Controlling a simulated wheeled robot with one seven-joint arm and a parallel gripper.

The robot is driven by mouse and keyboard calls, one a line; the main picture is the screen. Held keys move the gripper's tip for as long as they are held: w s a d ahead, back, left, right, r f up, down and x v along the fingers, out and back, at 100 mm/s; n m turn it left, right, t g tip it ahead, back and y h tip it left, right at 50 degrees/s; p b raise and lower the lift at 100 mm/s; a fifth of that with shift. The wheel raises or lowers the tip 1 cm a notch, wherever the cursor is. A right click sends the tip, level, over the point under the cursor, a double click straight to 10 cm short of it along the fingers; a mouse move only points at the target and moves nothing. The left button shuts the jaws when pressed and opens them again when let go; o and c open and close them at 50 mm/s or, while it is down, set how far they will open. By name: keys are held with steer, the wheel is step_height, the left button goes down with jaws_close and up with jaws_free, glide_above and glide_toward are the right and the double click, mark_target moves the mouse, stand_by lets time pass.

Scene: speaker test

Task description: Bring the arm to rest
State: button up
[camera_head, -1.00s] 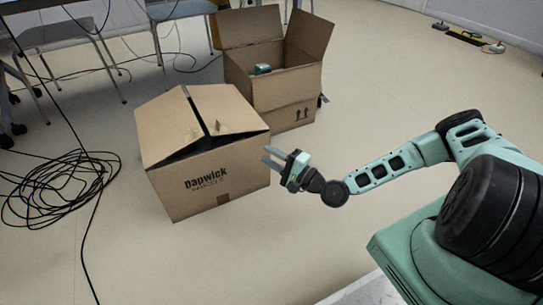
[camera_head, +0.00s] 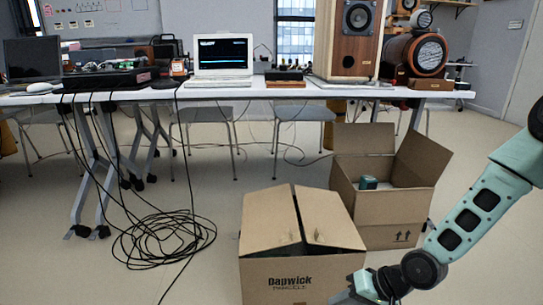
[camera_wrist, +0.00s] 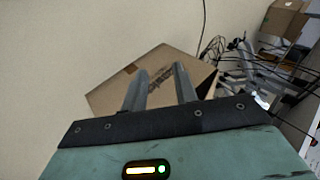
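My arm (camera_head: 470,215) reaches in from the right in the head view, a green link with dark joints. My gripper (camera_wrist: 160,70) shows in the wrist view with its two grey fingers apart and nothing between them. In the head view only part of it shows at the bottom edge, and its fingertips are cut off or hard to make out. It overlaps the lower right corner of the near cardboard box (camera_head: 270,270) in that view. I cannot tell whether they touch. The same box lies beyond the fingers in the wrist view (camera_wrist: 110,95).
An open cardboard box (camera_head: 385,215) with a small teal item (camera_head: 368,183) inside stands behind the near box. Coiled black cables (camera_head: 160,240) lie on the floor at left. A long table (camera_head: 290,92) bears a laptop (camera_head: 222,55) and a wooden speaker (camera_head: 347,40).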

steer(key=s+a+r+n+g+h+p, duration=0.1)
steer(key=s+r+n+h+p, duration=0.15)
steer(key=s+r, duration=0.6)
steer(key=s+a+r+n+g+h+p, duration=0.1)
steer(key=s+r+n+h+p, duration=0.15)
steer(key=s+r, duration=0.65)
steer(key=s+a+r+n+g+h+p, duration=0.1)
steer(key=s+r+n+h+p, duration=0.2)
steer(key=r, duration=1)
step_height(320, 180, up, 36)
steer(key=y+p, duration=0.1)
steer(key=p, duration=3.4)
steer(key=shift+s+r, duration=0.15)
steer(key=shift+s, duration=0.2)
steer(key=shift+d, duration=0.15)
